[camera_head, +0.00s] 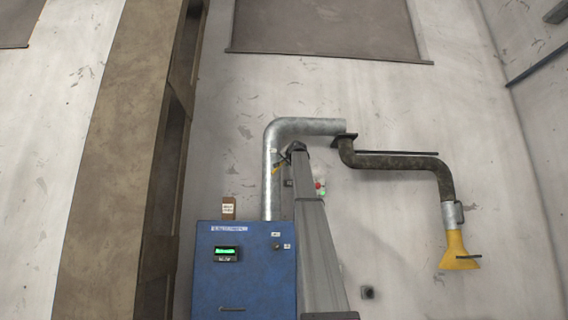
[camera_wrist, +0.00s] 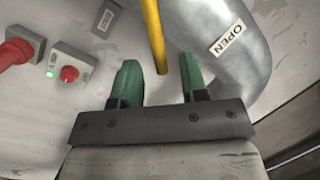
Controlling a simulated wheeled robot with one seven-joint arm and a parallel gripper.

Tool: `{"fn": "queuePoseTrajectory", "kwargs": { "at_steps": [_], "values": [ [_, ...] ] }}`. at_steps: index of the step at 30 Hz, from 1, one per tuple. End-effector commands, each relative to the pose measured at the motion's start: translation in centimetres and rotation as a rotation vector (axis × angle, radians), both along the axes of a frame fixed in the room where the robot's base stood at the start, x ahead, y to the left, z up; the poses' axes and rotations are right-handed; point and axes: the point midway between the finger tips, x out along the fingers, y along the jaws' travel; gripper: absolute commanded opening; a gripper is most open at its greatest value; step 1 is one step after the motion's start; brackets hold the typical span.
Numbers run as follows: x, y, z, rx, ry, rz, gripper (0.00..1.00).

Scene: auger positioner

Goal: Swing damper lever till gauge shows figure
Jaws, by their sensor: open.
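The yellow damper lever (camera_wrist: 153,35) hangs from the top of the wrist view, and its lower end shows between the tips of my green gripper fingers (camera_wrist: 159,76). The fingers are apart, with a gap on both sides of the lever. I cannot tell how deep the lever lies between them. In the head view a small yellow piece of the lever (camera_head: 275,170) shows beside the galvanised duct (camera_head: 270,195). The gauge with a lit green display (camera_head: 227,250) is on the blue cabinet (camera_head: 245,285). Its figure is too small to read.
The curved duct with an "OPEN" label (camera_wrist: 228,38) is close to my right finger. A control box with a red knob (camera_wrist: 68,73) and a larger red switch (camera_wrist: 15,52) are on the wall at left. A dark extraction arm with a yellow hood (camera_head: 457,250) hangs at right.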

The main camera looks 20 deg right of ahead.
Motion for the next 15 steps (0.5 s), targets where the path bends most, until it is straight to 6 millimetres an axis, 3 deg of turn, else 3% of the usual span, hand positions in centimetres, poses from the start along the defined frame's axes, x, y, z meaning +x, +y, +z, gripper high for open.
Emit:
{"fn": "queuePoseTrajectory", "kwargs": {
  "at_steps": [9,15],
  "values": [
    [-6.2,0.1,-0.2,0.000,0.000,0.000,0.40],
    [-7.8,0.1,-0.1,0.000,0.001,0.001,0.40]
  ]
}}
